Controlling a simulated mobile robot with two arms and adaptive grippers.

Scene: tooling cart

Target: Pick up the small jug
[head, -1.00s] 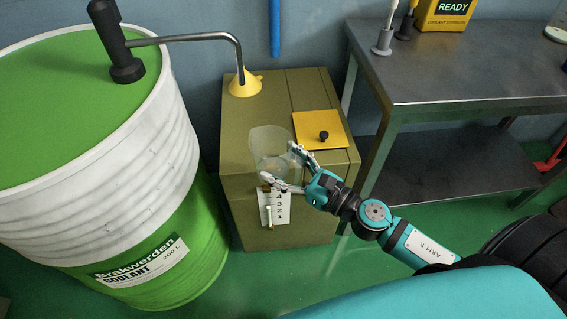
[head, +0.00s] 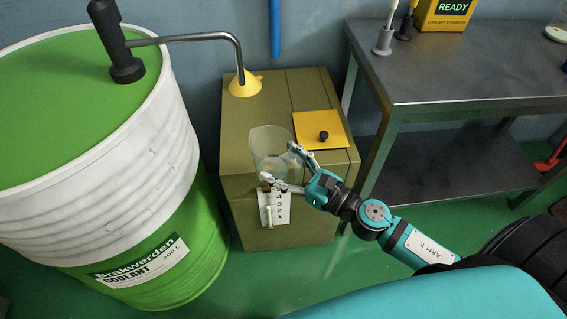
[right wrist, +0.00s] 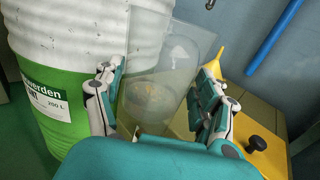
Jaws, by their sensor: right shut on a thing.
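The small jug (head: 268,144) is a clear, see-through vessel at the front of the olive cabinet top in the head view. In the right wrist view the jug (right wrist: 160,72) stands between the two fingers, with a brownish patch seen through its lower part. My right gripper (head: 284,170) is shut on the jug, one finger on each side; its fingers also show in the right wrist view (right wrist: 158,105). I cannot tell whether the jug's base touches the cabinet top. My left gripper is not in view.
The olive cabinet (head: 290,97) carries a yellow funnel (head: 244,85) under a bent spout and a yellow lid (head: 320,131) with a black knob. A green and white coolant drum (head: 150,150) stands left. A grey metal bench (head: 460,75) stands right.

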